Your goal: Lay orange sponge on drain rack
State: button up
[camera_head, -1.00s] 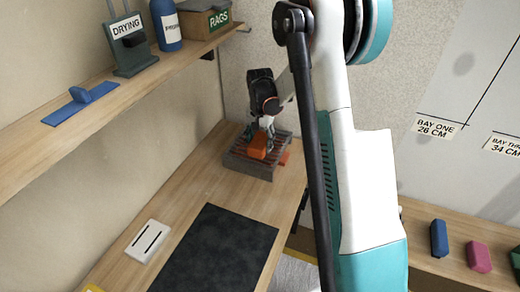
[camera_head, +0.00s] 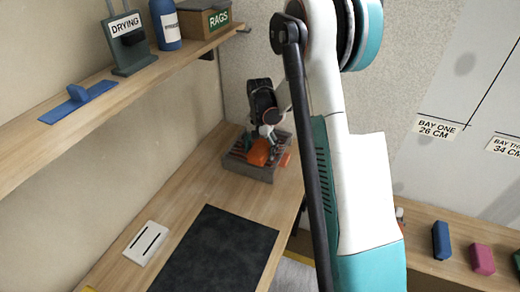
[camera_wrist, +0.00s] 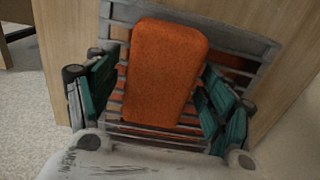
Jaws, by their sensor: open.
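The orange sponge (camera_wrist: 165,72) lies on the slats of the grey drain rack (camera_wrist: 265,48) in the wrist view. In the head view the sponge (camera_head: 258,154) shows on the rack (camera_head: 243,170) at the back of the bench. My gripper (camera_wrist: 160,98) is open, with its green fingers on either side of the sponge's near part. A gap shows on the right side; contact on the left cannot be told. In the head view my gripper (camera_head: 265,138) is just above and behind the sponge, partly covering the rack.
A dark mat (camera_head: 215,250) and a white slotted plate (camera_head: 147,243) lie on the bench. A shelf above holds a blue bottle (camera_head: 168,25), a rags box (camera_head: 205,20) and a drying stand (camera_head: 128,45). Blue (camera_head: 441,240) and pink (camera_head: 482,259) blocks stand at right.

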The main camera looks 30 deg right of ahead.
aim_at(260, 148)
jog(key=shift+r, duration=0.1)
notch_tip(260, 148, up, 12)
jog(key=p, duration=0.4)
dwell(0.4)
jog(key=s+a+r+n+t, duration=0.3)
jog(key=s+a+r+n, duration=0.2)
jog(key=s+a+r, duration=0.6)
jog(key=s+a+r+n+t, duration=0.1)
jog(key=s+a+n+t, duration=0.1)
jog(key=s, duration=0.6)
jog(key=s+a+r+n+t, duration=0.1)
jog(key=s+a+n+t, duration=0.1)
jog(key=s, duration=0.6)
jog(key=shift+a+r+n, duration=0.3)
jog(key=shift+a+n, duration=0.3)
jog(key=shift+a, duration=0.45)
